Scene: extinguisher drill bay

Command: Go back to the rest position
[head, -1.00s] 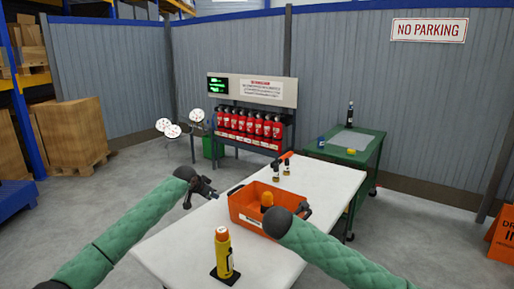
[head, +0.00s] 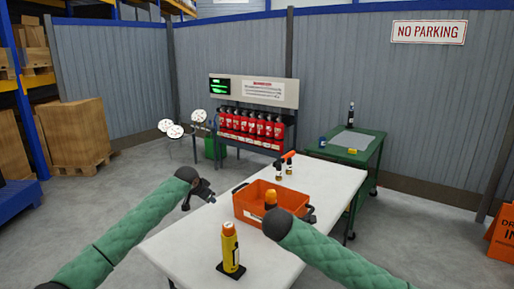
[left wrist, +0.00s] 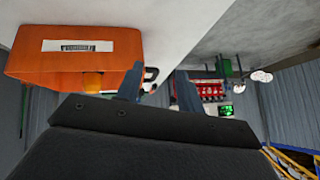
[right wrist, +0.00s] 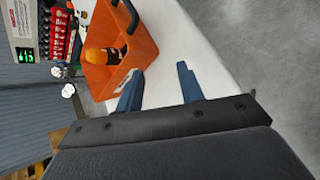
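My left gripper (head: 205,191) is open and empty over the left edge of the white table (head: 185,255). In the left wrist view its two fingers (left wrist: 157,85) stand apart with nothing between them. My right gripper (head: 311,213) is partly hidden behind my right wrist in the head view, beside the right end of the orange crate (head: 244,213). The right wrist view shows its fingers (right wrist: 160,85) apart and empty. A bottle with an orange cap (right wrist: 103,56) is in the crate. A yellow canister (head: 230,252) stands upright on a black base at the table's near end.
Two small dark bottles with an orange bar (head: 288,158) stand at the table's far end. Behind are a rack of red extinguishers (head: 250,125) and a green table (head: 365,150). The floor left of the table is clear.

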